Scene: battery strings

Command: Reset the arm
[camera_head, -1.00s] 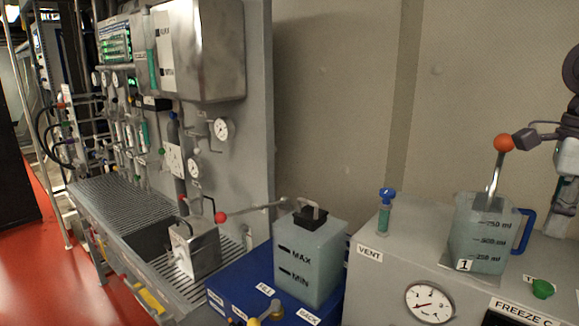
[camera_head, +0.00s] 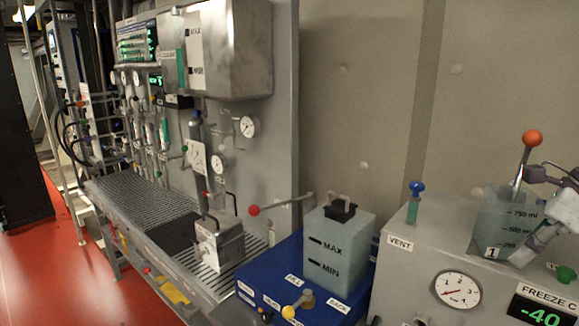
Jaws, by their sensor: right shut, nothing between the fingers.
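My right gripper (camera_head: 532,174) comes in from the right edge and is shut and empty. Its tip overlaps a metal rod with a red-orange ball (camera_head: 532,138) on top; I cannot tell if they touch. The rod leans up out of a translucent beaker (camera_head: 494,223) marked 1, which stands on the grey freezing unit (camera_head: 403,265). My right arm covers the beaker's right side, so its blue handle is hidden. My left gripper is not in view.
A grey MAX/MIN tank (camera_head: 337,262) sits on a blue box (camera_head: 270,270). A lever with a red ball (camera_head: 254,210) reaches out beside it. A blue-capped vent tube (camera_head: 413,204) and a round gauge (camera_head: 457,291) are on the freezing unit. A small metal box (camera_head: 220,247) stands on the left bench.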

